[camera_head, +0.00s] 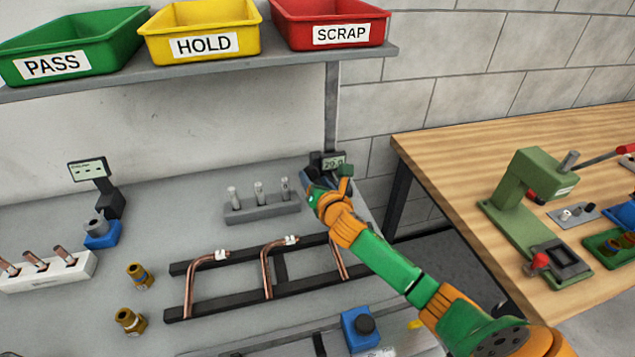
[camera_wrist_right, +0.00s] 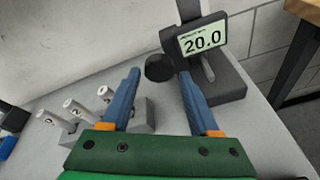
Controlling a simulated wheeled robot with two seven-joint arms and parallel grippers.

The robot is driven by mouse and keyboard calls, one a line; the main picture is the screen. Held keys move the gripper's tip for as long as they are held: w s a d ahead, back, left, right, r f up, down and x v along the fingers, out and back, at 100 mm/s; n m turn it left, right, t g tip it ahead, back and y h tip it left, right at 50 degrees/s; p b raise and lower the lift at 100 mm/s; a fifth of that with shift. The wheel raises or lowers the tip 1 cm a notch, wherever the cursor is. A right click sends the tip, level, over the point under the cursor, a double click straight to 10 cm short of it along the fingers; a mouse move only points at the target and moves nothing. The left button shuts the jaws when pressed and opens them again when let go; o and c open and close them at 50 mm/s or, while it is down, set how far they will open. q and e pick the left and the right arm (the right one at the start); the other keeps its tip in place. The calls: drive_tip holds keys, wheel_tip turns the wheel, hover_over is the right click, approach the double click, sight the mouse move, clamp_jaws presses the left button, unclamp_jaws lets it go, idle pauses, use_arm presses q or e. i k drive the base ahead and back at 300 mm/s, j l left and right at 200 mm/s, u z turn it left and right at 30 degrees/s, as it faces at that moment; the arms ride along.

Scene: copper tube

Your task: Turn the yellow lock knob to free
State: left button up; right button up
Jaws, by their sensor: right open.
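No yellow lock knob shows clearly. A small yellow piece (camera_head: 415,324) at the bottom of the head view is partly hidden by my right arm, and I cannot tell whether it is the knob. My right gripper (camera_head: 314,184) is at the back right of the grey bench, by a dark gauge (camera_head: 333,161). In the right wrist view its blue fingers (camera_wrist_right: 159,73) are open and empty. A dark round piece (camera_wrist_right: 158,67) shows between the fingertips; I cannot tell whether they touch it. The gauge display (camera_wrist_right: 202,39) reads 20.0. My left gripper is out of view.
A grey block with several pins (camera_head: 262,208) stands left of my right gripper. A black rack with bent copper tubes (camera_head: 222,258) lies in front. A blue box with a dark button (camera_head: 360,328) is nearer. A wooden table (camera_head: 460,150) stands right, with a green press (camera_head: 540,190).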

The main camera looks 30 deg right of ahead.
sight(415, 324)
drive_tip(key=k+l, duration=0.8)
drive_tip(key=k, duration=0.05)
